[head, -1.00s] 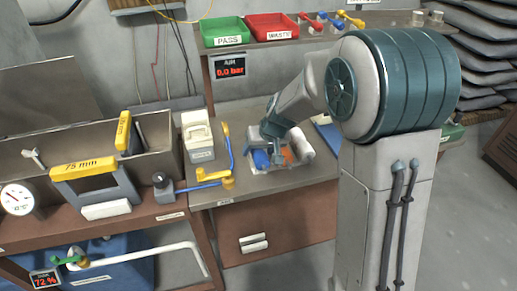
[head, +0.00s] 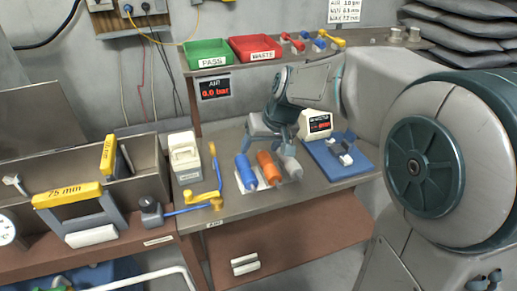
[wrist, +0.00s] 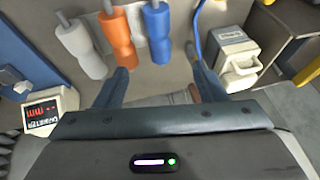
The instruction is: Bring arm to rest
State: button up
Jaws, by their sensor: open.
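My gripper shows in the head view (head: 270,136) above the bench, just behind the spools. In the wrist view its two fingers (wrist: 160,82) stand apart with nothing between them. A blue spool (head: 246,172), an orange spool (head: 269,168) and a pale grey spool (head: 290,165) lie side by side on a white sheet on the bench. The wrist view shows the grey (wrist: 80,40), orange (wrist: 118,45) and blue (wrist: 157,35) spools beyond the fingertips, clear of them. My forearm reaches across the bench from the right in the head view.
A white meter (head: 315,125) and a blue stand (head: 335,155) are right of the gripper. A cream box (head: 185,160) and a yellow-and-blue lever (head: 210,200) stand left. A shelf behind holds the green PASS bin (head: 209,53) and red WASTE bin (head: 255,48).

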dwell(0.4)
jog(key=s+d+f+m+h, duration=0.1)
jog(key=s+d, duration=0.2)
jog(key=s, duration=0.3)
jog(key=s+d+f+m+h, duration=0.1)
jog(key=s+d, duration=0.3)
jog(key=s, duration=0.3)
jog(key=s+d+f+m+g+h, duration=0.1)
jog(key=s+d, duration=0.3)
jog(key=s, duration=0.3)
jog(key=shift+s+d, duration=0.15)
jog(key=shift+s, duration=0.05)
